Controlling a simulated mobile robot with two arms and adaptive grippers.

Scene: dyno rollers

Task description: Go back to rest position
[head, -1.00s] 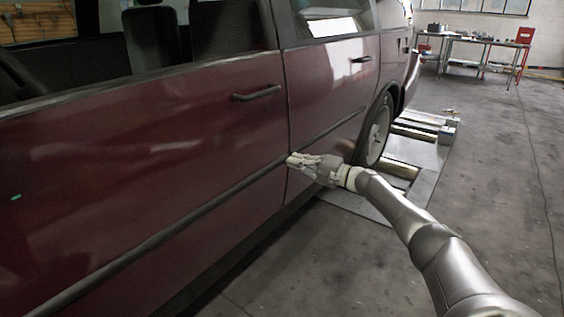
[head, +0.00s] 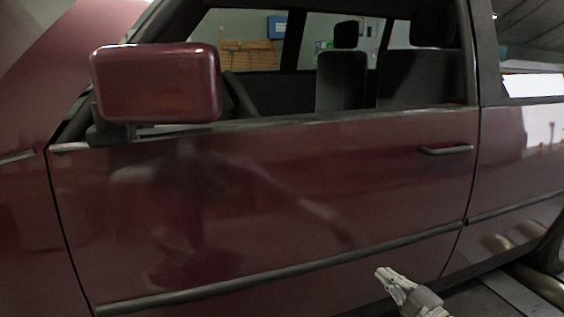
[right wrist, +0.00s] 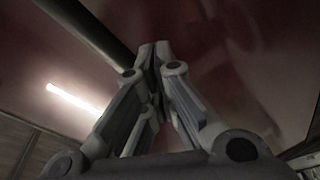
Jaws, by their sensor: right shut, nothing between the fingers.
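My right gripper (head: 381,272) shows at the bottom right of centre in the head view, low in front of the dark red car door (head: 290,200). It is shut and empty. In the right wrist view its fingers (right wrist: 154,48) meet at the tips, with the red car body (right wrist: 250,50) behind them. I cannot tell how wide the gap to the door is. My left gripper is not in view.
The car fills most of the head view. Its side mirror (head: 155,85) sticks out at the upper left. A door handle (head: 447,150) is at the right. Metal rollers (head: 540,283) lie on the floor at the lower right.

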